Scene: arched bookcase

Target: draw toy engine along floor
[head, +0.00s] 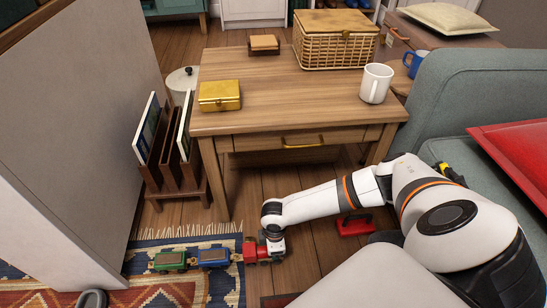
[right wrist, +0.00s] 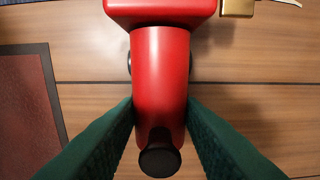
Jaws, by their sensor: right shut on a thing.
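The red toy engine (head: 250,251) is on the wooden floor at the right edge of the patterned rug. A blue car (head: 213,257) and a green car (head: 170,260) stand in line behind it on the rug. In the right wrist view the engine's red boiler (right wrist: 160,70) lies between the two green fingers of my right gripper (right wrist: 160,108), which is shut on it. A black funnel-like knob (right wrist: 160,158) shows at the boiler's near end. In the head view my right gripper (head: 271,247) partly hides the engine. My left gripper is not in view.
A wooden table (head: 285,105) stands just beyond, its front leg (head: 214,180) near the train. A magazine rack (head: 175,165) and a pale panel (head: 75,120) are left. A red object (head: 354,225) lies under my right arm. A dark red mat (right wrist: 28,105) lies beside the engine.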

